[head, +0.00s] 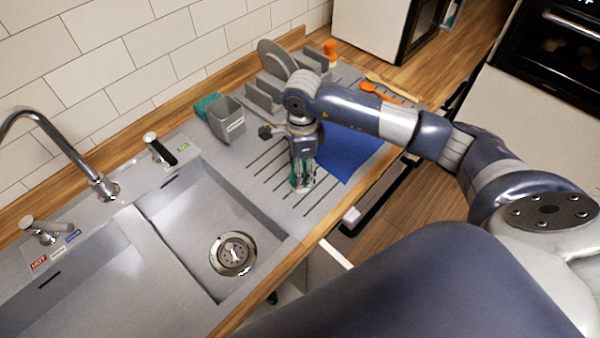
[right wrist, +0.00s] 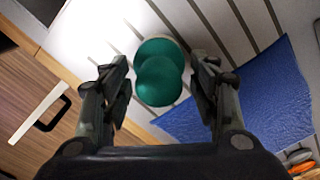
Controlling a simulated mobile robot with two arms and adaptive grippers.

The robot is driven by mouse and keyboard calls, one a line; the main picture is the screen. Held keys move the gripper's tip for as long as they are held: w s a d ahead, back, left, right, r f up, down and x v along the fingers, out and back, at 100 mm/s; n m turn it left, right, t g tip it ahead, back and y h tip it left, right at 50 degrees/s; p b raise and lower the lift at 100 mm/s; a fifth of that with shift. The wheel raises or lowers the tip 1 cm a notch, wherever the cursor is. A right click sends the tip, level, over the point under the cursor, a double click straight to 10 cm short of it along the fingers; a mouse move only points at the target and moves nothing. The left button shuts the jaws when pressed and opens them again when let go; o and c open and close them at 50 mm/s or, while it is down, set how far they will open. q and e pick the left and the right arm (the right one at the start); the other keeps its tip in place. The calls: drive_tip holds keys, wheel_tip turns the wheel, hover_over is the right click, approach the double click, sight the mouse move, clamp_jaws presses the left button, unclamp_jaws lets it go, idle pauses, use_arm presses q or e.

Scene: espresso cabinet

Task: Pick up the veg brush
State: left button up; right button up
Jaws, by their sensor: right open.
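The veg brush appears to be the green, two-lobed object (right wrist: 160,72) on the ribbed metal drainboard in the right wrist view. My right gripper (head: 302,172) is over the drainboard and points down. Its two fingers are open, one on each side of the brush in the right wrist view, with gaps between. In the head view the fingers mostly hide the brush. I cannot tell how far the fingertips reach down beside it. My left gripper is in neither view.
A blue cloth (head: 350,152) lies right beside the brush. A grey utensil cup (head: 226,120), a teal item (head: 206,104) and a dish rack with a plate (head: 276,60) stand behind. Orange utensils (head: 380,92) lie farther back. The sink basin (head: 195,225) is at left.

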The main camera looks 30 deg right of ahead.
drive_tip(key=shift+r, duration=0.1)
drive_tip(key=c, duration=1.2)
